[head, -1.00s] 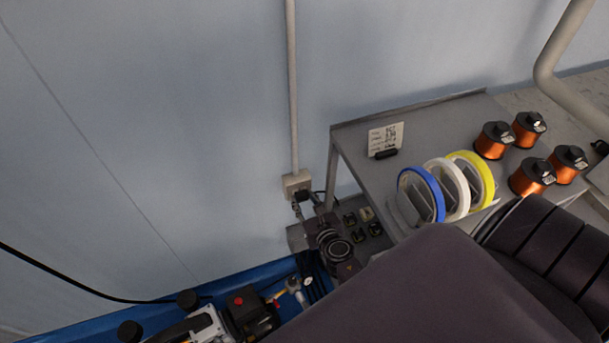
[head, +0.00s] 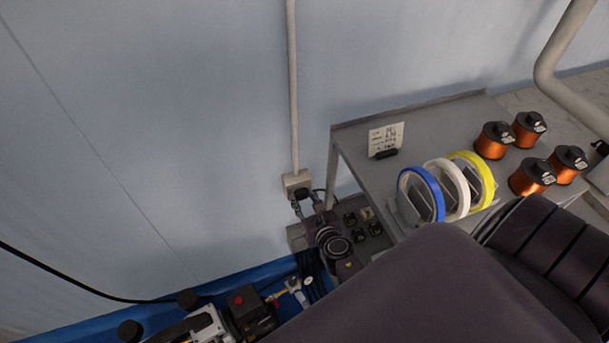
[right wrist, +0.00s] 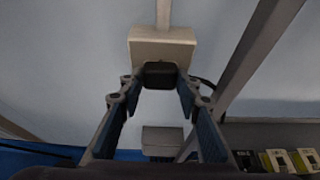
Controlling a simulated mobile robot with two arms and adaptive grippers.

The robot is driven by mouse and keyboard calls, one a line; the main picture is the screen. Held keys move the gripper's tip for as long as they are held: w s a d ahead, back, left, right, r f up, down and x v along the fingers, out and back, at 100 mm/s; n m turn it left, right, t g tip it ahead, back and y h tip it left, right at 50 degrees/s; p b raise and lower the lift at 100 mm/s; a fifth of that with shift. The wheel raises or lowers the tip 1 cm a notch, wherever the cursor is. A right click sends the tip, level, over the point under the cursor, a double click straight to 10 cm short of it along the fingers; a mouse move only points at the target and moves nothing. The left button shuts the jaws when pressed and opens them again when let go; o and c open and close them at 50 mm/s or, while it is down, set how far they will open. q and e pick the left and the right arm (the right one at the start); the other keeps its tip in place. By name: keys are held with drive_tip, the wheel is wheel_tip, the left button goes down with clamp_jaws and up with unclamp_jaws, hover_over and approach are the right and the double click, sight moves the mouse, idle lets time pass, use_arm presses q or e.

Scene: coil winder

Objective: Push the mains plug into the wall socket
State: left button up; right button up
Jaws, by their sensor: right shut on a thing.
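The wall socket is a beige box (head: 296,182) on the blue wall at the foot of a pale vertical conduit; it also fills the top middle of the right wrist view (right wrist: 162,46). The black mains plug (right wrist: 160,75) is between the fingertips of my right gripper (right wrist: 160,84), which is shut on it. The plug lies right at the socket's front; whether its pins are inside is hidden. In the head view the right gripper (head: 303,198) reaches the socket from below. My left gripper is not in view.
A grey shelf (head: 350,130) right of the socket holds blue, white and yellow tape rolls (head: 447,187) and several copper wire spools (head: 531,176). A shelf leg (right wrist: 262,50) stands close right of the gripper. A blue bench (head: 235,280) with tools lies below.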

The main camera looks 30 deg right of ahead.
drive_tip(key=shift+w, duration=0.2)
drive_tip(key=o, duration=1.2)
drive_tip(key=shift+c, duration=0.2)
